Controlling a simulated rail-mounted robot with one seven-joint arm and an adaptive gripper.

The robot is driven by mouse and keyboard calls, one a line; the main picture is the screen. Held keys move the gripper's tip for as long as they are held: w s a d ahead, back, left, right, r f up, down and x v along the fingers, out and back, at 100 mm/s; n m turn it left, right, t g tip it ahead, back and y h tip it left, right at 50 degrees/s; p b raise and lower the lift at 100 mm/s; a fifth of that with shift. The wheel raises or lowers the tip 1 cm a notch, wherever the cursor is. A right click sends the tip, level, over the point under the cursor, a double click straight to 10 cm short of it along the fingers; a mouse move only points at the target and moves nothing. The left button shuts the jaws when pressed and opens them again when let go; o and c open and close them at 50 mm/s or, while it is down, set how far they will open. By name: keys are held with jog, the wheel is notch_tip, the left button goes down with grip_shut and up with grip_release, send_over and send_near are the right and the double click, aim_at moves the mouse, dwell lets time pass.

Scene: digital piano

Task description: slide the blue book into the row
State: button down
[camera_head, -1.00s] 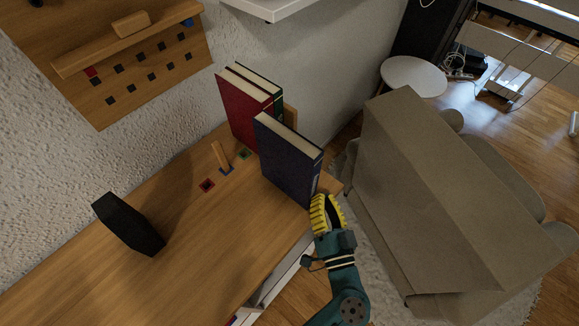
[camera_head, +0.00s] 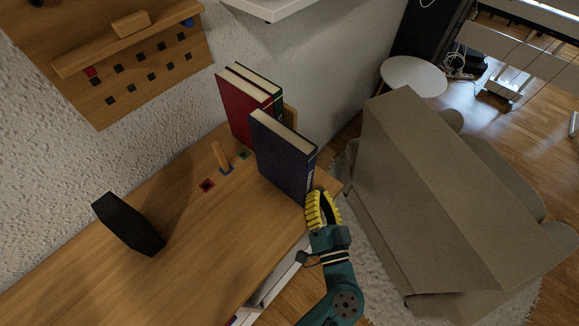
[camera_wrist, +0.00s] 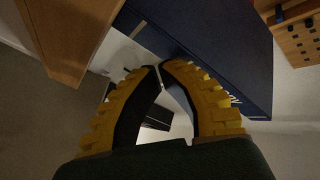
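The blue book (camera_head: 284,160) stands upright near the right end of the wooden desk, in front of the row. The row holds a red book (camera_head: 243,110) and a green book (camera_head: 278,102), upright against a wooden end piece (camera_head: 291,118). My gripper (camera_head: 313,196) is at the blue book's near right edge, low down. In the wrist view my gripper (camera_wrist: 160,66) has its yellow fingertips together, with the blue book (camera_wrist: 215,45) just beyond them. They seem to touch the book, not enclose it. The book's far side is hidden.
A small wooden upright (camera_head: 220,156) stands left of the row among coloured squares. A black block (camera_head: 129,224) stands on the desk (camera_head: 190,250) at left. The wall is behind; a beige sofa (camera_head: 440,190) stands right. The desk's middle is clear.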

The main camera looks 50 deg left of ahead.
jog(key=shift+s+a, duration=0.15)
jog(key=shift+a, duration=0.85)
dwell(0.5)
jog(key=shift+d+f, duration=0.1)
jog(key=d, duration=0.1)
jog(key=d+b, duration=0.1)
jog(key=d, duration=0.1)
jog(key=d+b, duration=0.1)
jog(key=shift+w+d, duration=0.25)
jog(key=shift+w, duration=0.05)
dwell(0.5)
